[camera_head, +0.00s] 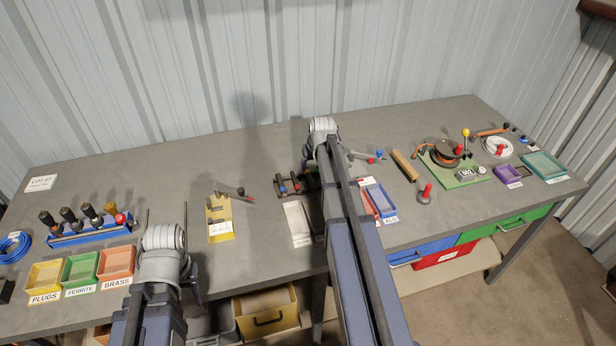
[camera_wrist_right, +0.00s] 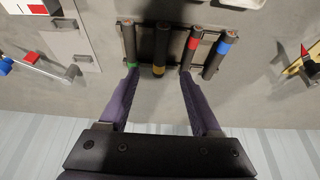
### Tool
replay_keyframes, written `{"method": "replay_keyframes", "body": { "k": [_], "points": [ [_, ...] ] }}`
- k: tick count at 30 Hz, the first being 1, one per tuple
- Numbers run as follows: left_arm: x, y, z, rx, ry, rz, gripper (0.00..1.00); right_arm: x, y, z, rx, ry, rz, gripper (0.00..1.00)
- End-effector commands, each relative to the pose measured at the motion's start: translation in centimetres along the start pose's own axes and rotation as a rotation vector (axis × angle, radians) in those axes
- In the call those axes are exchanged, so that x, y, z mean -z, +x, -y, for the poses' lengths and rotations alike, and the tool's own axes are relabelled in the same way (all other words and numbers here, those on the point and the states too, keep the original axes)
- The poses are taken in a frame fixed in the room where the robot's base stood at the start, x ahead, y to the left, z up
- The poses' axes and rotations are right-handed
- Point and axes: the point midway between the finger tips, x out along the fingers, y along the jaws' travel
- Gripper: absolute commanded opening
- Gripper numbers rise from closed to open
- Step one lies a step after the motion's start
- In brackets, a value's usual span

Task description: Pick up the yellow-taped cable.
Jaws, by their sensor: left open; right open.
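The yellow-taped cable (camera_wrist_right: 161,45) is a short dark piece with a yellow band at its lower end. It lies in a row on a dark rack, between a green-taped cable (camera_wrist_right: 129,42) and a red-taped cable (camera_wrist_right: 190,50). A blue-taped cable (camera_wrist_right: 217,58) lies beyond the red one. My right gripper (camera_wrist_right: 158,76) is open, its fingers on either side of the yellow band, fingertips close to the green and red cables. Contact cannot be told. In the head view my right arm hides the yellow-taped cable. My left gripper (camera_head: 166,214) is open and empty near the brass tray.
Yellow, green and orange trays (camera_head: 115,262) and a blue tool rack (camera_head: 90,232) stand at the left. A green board with a spool (camera_head: 443,152) is at the right.

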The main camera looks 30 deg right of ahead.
Motion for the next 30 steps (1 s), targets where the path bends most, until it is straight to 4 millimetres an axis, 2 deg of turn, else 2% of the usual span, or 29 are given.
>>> {"method": "replay_keyframes", "body": {
  "k": [7,17,27,30],
  "points": [
    [0.1,2.3,-0.2,0.000,0.000,0.000,0.50,-0.1,2.4,0.1,0.000,-0.001,0.001,0.65],
    [0.2,3.0,-0.3,0.000,0.000,0.000,0.50,-0.2,3.2,0.1,0.000,-0.001,0.002,0.65],
    [0.4,6.8,-0.7,0.000,0.000,0.000,0.50,-0.4,7.3,0.0,0.000,-0.002,0.002,0.65],
    [0.4,7.3,-0.7,0.000,0.000,0.000,0.50,-0.4,7.9,0.0,0.000,-0.002,0.002,0.65]
  ]
}}
